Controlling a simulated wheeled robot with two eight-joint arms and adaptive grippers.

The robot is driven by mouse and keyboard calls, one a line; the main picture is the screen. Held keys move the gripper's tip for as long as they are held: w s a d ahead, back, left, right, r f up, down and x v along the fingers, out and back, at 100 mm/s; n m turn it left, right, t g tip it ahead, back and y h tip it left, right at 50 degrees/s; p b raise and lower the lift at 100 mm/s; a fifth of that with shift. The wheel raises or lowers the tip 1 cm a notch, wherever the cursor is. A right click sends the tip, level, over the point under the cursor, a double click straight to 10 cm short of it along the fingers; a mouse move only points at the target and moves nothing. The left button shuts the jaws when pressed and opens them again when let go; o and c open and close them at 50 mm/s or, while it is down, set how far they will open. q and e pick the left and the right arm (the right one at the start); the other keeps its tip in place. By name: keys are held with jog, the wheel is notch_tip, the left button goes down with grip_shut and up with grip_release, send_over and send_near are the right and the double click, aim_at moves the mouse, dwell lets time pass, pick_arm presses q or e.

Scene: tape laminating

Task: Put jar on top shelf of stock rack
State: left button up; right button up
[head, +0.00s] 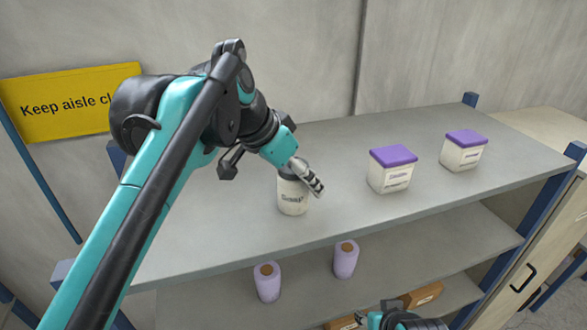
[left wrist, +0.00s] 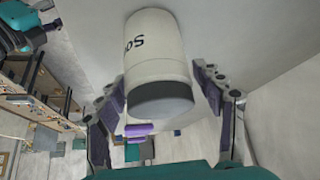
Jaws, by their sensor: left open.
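The white jar (head: 292,197) with a dark lid and dark lettering stands upright on the grey top shelf of the stock rack (head: 440,195), left of centre. My left gripper (head: 308,178) is at the jar's upper part, in front of it, and hides part of the lid. In the left wrist view the jar (left wrist: 155,55) lies between the spread fingers of the left gripper (left wrist: 158,82), with visible gaps on both sides. The fingers are open. Part of my right arm shows at the bottom of the head view, but its gripper is not visible.
Two white tubs with purple lids, one nearer (head: 391,178) and one farther right (head: 463,155), stand on the top shelf. Two lilac bottles (head: 267,284) (head: 346,260) and brown boxes (head: 424,294) are below. A blue post (head: 576,151) edges the rack. The shelf's front middle is clear.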

pick_arm(q)
jog(key=b+v, duration=0.1)
jog(key=v, duration=1.1)
